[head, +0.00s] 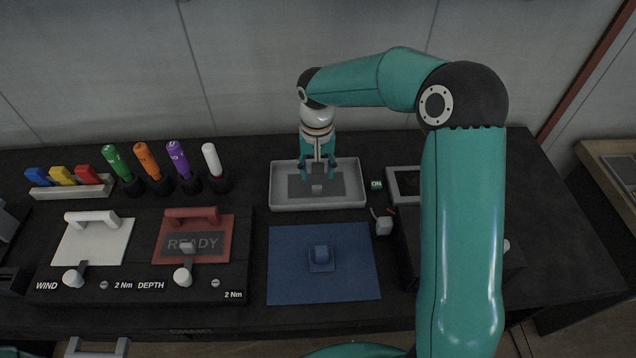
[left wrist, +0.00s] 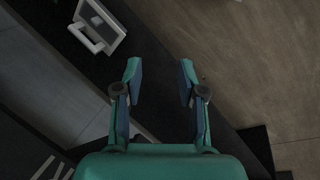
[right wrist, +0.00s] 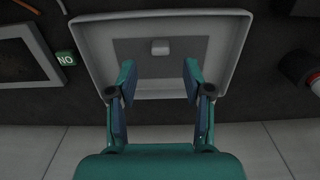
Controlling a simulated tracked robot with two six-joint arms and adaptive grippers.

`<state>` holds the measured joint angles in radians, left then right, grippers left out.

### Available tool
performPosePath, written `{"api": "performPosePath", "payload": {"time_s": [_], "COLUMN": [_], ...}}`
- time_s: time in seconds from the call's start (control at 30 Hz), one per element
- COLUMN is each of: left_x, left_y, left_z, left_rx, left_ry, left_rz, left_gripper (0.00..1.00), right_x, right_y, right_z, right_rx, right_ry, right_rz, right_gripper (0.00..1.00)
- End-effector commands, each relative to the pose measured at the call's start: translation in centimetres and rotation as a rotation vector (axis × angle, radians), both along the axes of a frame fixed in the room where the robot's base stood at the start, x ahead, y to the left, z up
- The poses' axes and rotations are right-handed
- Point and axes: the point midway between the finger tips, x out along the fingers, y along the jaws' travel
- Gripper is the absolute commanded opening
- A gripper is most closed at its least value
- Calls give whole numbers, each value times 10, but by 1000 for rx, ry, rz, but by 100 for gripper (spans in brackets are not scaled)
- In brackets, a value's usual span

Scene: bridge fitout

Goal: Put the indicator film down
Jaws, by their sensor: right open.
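The indicator film appears to be the dark grey sheet with a small light grab block (head: 299,186) lying in the pale shallow tray (head: 280,203) at the back middle of the bench. In the right wrist view the film (right wrist: 130,47) lies flat on the tray floor, its block (right wrist: 160,46) in the middle. My right gripper (head: 318,175) points down over the tray. Its fingers (right wrist: 160,78) are apart with nothing between them, and the block is clear of them. My left gripper (left wrist: 160,80) is open and empty; it does not show in the head view.
A blue mat (head: 350,283) with a blue block (head: 321,257) lies in front of the tray. Left are a white plate (head: 92,245), a red plate marked READY (head: 165,252) and several upright markers (head: 178,160). A dark-screened frame (head: 397,193) and green ON tag (head: 376,184) stand right of the tray.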

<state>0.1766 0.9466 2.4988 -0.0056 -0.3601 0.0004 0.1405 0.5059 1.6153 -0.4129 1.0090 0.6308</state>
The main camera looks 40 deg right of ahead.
Motion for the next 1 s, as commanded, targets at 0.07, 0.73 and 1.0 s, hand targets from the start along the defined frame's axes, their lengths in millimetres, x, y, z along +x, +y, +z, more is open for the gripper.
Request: {"api": "performPosePath", "payload": {"time_s": [0.07,0.73,1.0], "left_x": [0,0,0], "left_y": [0,0,0], "left_z": [-2,-3,-3], "left_rx": [0,0,0], "left_ry": [0,0,0], "left_rz": [0,0,0], "left_gripper": [40,40,40], "right_x": [1,0,0], "right_y": [0,1,1], "right_z": [15,45,45], "right_rx": [0,1,1], "right_ry": [-4,1,1], "right_rz": [1,1,2], "right_gripper": [51,51,51]}}
